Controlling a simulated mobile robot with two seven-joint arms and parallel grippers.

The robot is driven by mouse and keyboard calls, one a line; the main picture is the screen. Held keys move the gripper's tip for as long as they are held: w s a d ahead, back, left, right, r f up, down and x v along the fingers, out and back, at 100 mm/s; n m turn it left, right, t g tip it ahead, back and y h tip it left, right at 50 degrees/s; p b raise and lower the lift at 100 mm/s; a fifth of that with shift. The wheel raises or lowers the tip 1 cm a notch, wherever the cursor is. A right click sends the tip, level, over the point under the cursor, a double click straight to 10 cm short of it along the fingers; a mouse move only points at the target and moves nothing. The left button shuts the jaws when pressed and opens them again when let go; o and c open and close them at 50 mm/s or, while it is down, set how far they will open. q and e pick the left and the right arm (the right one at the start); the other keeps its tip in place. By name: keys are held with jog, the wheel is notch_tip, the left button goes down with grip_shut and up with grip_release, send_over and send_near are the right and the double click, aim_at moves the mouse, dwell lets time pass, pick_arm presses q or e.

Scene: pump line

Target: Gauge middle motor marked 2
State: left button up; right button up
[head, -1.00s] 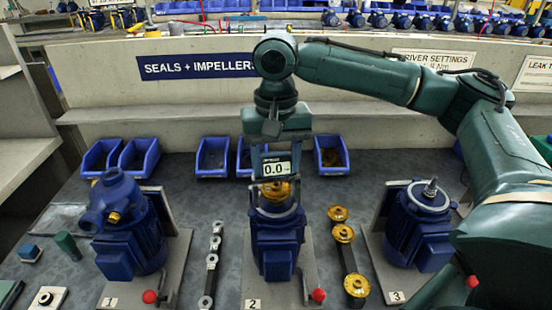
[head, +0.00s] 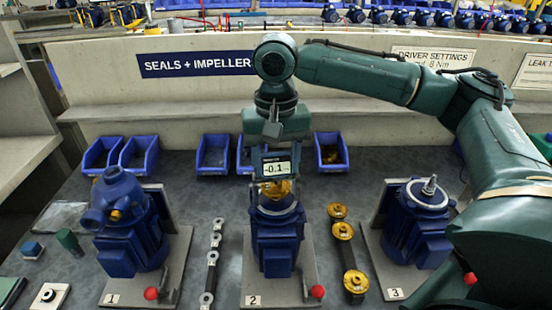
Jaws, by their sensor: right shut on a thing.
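The middle blue motor (head: 277,240) stands upright on a grey plate with the label 2 (head: 254,300). A brass-coloured impeller (head: 277,190) sits on its top. My right gripper (head: 274,153) is above this motor and shut on a gauge (head: 276,168) with a small display that reads about -0.1. The gauge is directly over the impeller and partly covers it. I cannot tell whether its lower end touches the impeller. My left gripper is not in view.
Motor 1 (head: 128,245), with a blue pump housing on top, stands left. Motor 3 (head: 418,225), with a bare shaft, stands right. Between the plates lie a strip of metal rings (head: 212,258) and a rack of brass impellers (head: 343,231). Blue bins (head: 213,155) stand behind.

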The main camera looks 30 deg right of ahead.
jog(key=o, duration=2.1)
jog(key=shift+c, duration=0.2)
